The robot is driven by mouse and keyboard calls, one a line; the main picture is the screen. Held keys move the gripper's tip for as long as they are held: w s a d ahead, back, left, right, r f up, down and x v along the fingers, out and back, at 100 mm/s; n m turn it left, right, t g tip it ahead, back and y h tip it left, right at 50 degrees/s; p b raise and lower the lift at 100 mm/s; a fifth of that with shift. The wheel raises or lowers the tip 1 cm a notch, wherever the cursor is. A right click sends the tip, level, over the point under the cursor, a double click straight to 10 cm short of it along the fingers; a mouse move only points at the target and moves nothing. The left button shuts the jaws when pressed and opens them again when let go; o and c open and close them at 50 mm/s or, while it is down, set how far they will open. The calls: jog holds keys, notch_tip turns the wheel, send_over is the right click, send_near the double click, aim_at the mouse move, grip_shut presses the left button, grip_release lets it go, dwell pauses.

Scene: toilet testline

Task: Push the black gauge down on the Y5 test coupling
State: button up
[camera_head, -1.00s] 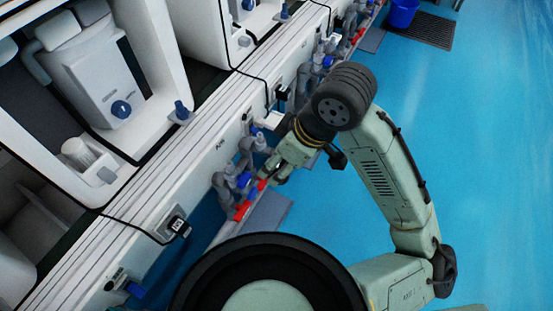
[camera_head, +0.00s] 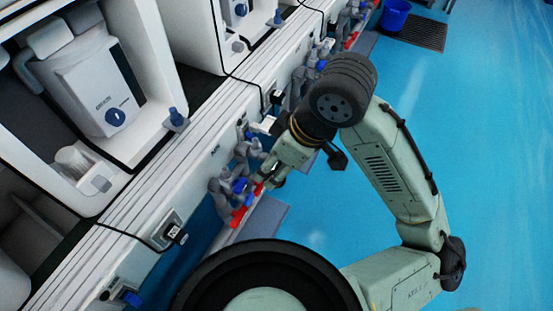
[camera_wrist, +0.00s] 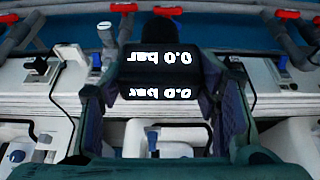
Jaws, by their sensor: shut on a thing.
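The black gauge (camera_wrist: 165,60) fills the middle of the wrist view and shows two mirrored, upside-down readings of 0.0 bar. My gripper (camera_wrist: 165,92) has one finger on each side of it and is shut on it. In the head view my gripper (camera_head: 270,178) reaches down to the grey pipe fittings with blue and red handles (camera_head: 240,186) along the bench front. The gauge is hidden there by the gripper and arm. I cannot tell how far the gauge sits on its coupling, nor read the Y5 label.
The white bench front (camera_head: 130,235) runs diagonally beside the gripper, with sockets and a black cable. More pipe fittings (camera_head: 312,62) stand farther along it. Red handles (camera_wrist: 170,11) cross the top of the wrist view. The blue floor (camera_head: 480,150) at right is clear; a blue bucket (camera_head: 396,16) stands far back.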

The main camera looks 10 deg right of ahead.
jog(key=shift+r+p, duration=1)
jog(key=shift+r, duration=0.3)
